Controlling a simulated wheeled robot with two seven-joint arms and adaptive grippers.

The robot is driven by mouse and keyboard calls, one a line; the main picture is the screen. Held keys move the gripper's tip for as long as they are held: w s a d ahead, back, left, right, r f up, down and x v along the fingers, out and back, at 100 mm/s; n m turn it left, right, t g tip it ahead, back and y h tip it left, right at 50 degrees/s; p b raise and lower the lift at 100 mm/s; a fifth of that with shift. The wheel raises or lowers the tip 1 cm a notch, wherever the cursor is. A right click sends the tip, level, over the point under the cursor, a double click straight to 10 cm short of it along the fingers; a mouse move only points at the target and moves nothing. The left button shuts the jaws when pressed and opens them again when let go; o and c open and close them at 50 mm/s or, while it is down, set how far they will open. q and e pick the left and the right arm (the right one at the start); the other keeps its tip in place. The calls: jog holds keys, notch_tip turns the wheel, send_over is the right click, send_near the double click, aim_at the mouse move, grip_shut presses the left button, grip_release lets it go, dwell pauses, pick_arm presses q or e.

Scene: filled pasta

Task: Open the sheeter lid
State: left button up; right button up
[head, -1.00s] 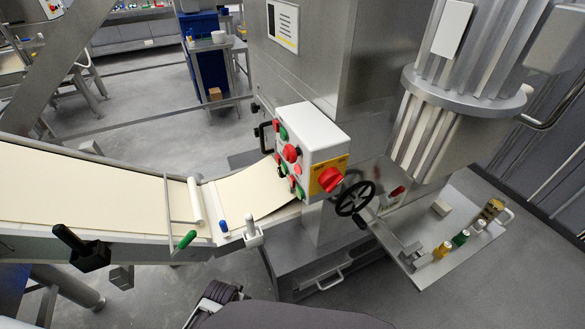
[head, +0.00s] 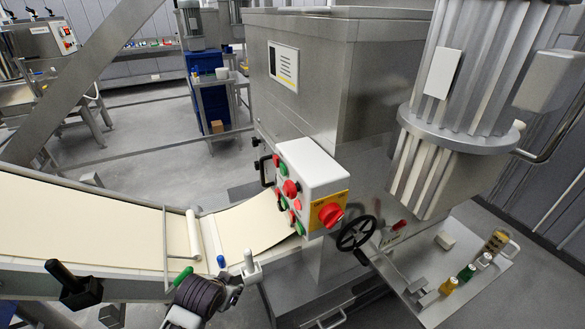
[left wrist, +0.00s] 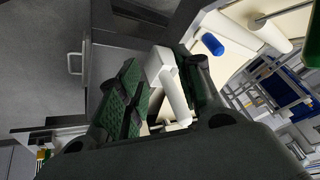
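The sheeter (head: 300,112) is a large steel machine in the middle of the head view. Its flat top, which seems to be the lid (head: 340,12), lies level and looks shut, partly cut off by the upper picture edge. A black bar handle (head: 263,170) sits on its side by the control box. My left gripper (head: 236,287) is low in the head view, beside a white upright knob (head: 250,266) at the belt's edge. In the left wrist view my left gripper (left wrist: 165,100) has its fingers apart, with the white knob (left wrist: 172,88) showing between them. My right gripper is not in view.
A control box (head: 312,172) with red and green buttons and a black handwheel (head: 356,233) project from the machine's front. The belt (head: 90,225) runs in from the left. A tall ribbed steel unit (head: 460,100) stands at the right, above a tray with bottles (head: 465,273).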

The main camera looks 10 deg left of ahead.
pick_arm(q)
jog(key=w+r+m+t, duration=0.6)
jog(key=w+r, duration=0.5)
jog(key=r, duration=0.5)
jog(key=w+r+m+t, duration=0.4)
jog(key=w+r+t, duration=0.3)
jog(key=w+r, duration=0.65)
jog(key=s+d+r+m+t+h, duration=0.1)
jog(key=d+r+m+t+h, duration=0.1)
jog(key=r+m+h, duration=0.55)
jog(key=s+d+r+m+t+h, duration=0.1)
jog(key=d+r+m+t+h, duration=0.15)
jog(key=r+m, duration=0.9)
jog(key=s+d+r+m+g+h, duration=0.35)
jog(key=r+m+g+h, duration=0.35)
jog(key=m, duration=0.5)
jog(key=s+d+r+m+g+h, duration=0.3)
jog(key=d+r+m+g+h, duration=0.15)
jog(key=r+m+g, duration=0.5)
jog(key=a+r+m+t+y, duration=0.1)
jog(key=a+r+m+y, duration=0.3)
jog(key=a+m+y, duration=0.4)
jog(key=m, duration=0.3)
jog(key=shift+s+a, duration=0.2)
